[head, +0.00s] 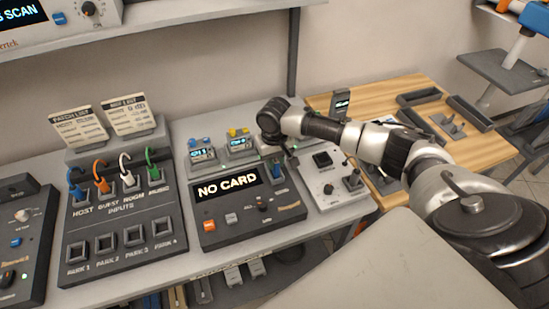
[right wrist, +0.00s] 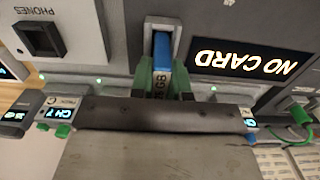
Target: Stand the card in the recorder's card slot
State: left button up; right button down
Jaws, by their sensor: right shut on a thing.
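The recorder (head: 250,229) is a dark box on the grey bench, its display reading NO CARD. My right gripper (right wrist: 162,82) is shut on the card (right wrist: 161,52), which is blue with dark lettering and sits between the green finger pads. In the right wrist view the card's blue end is at the pale-framed card slot (right wrist: 162,22) beside the display. I cannot tell how far it is inside. In the head view the card (head: 277,171) shows as a small blue patch right of the display, partly hidden by my gripper. My left gripper is not in view.
A patch panel (head: 125,205) with coloured cables stands left of the recorder. Small units with lit CH displays (head: 203,154) sit behind it. A pale panel with knobs (head: 335,185) adjoins on the right. A wooden table (head: 410,85) with grey trays is further right.

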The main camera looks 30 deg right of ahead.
jog(key=shift+f, duration=0.65)
jog(key=c, duration=1.4)
grip_release()
jog(key=shift+r, duration=0.1)
notch_tip(320, 180, up, 11)
jog(key=p, duration=1.2)
